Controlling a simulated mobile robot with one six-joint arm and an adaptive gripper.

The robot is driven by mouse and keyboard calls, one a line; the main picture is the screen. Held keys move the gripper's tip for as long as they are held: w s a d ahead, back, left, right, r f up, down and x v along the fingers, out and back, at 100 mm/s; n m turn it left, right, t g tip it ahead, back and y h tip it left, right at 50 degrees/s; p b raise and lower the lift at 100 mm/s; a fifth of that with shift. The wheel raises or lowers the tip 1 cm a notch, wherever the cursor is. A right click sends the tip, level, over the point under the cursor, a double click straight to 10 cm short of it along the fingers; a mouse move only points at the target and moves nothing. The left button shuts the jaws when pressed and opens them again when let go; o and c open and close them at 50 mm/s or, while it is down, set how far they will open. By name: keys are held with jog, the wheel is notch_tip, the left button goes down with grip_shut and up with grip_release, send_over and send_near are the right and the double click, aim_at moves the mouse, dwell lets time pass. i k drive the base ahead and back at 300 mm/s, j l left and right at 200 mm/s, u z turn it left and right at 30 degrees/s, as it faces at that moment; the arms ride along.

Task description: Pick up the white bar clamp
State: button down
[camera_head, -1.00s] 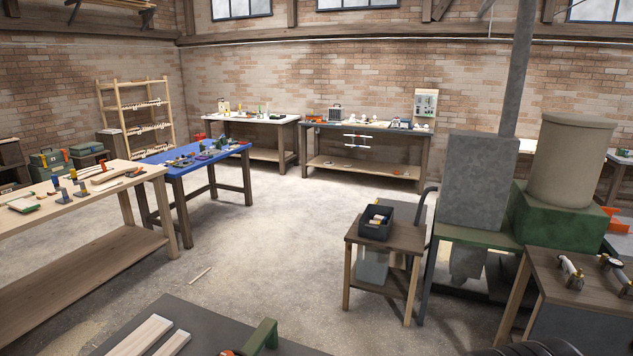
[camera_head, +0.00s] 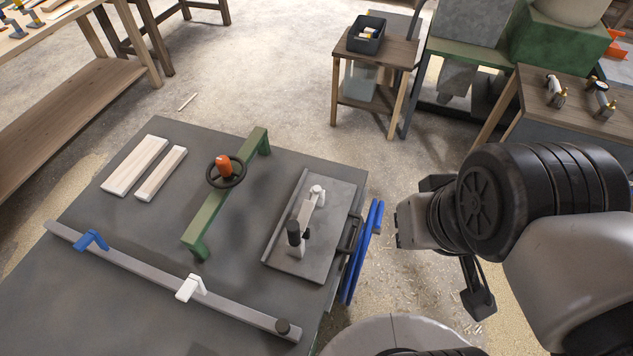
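A small clamp (camera_head: 308,208) with a light bar, white ends and a black handle lies on a flat grey tray (camera_head: 322,262) at the right of the dark table. A long grey bar (camera_head: 140,270) along the table's near side carries a blue jaw (camera_head: 91,241) and a white jaw (camera_head: 189,288). I cannot tell for certain which of these is the white bar clamp. The end of my arm, with my gripper (camera_head: 415,222), is at the right, beyond the tray's right edge and apart from both. Its fingers are not clearly seen.
A green clamp (camera_head: 217,202) with an orange-topped black wheel stands mid-table. Two pale boards (camera_head: 148,168) lie at the left. Blue rails (camera_head: 361,250) edge the table's right side. A stool with a black bin (camera_head: 368,37) stands beyond, with open floor between.

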aim_at(295, 245)
jog(key=i+l+u, duration=0.15)
jog(key=u, duration=0.2)
jog(key=i+l+u, duration=0.1)
jog(key=l+u, duration=0.3)
jog(key=i+l+u, duration=0.1)
jog(key=u, duration=0.25)
jog(key=l, duration=0.1)
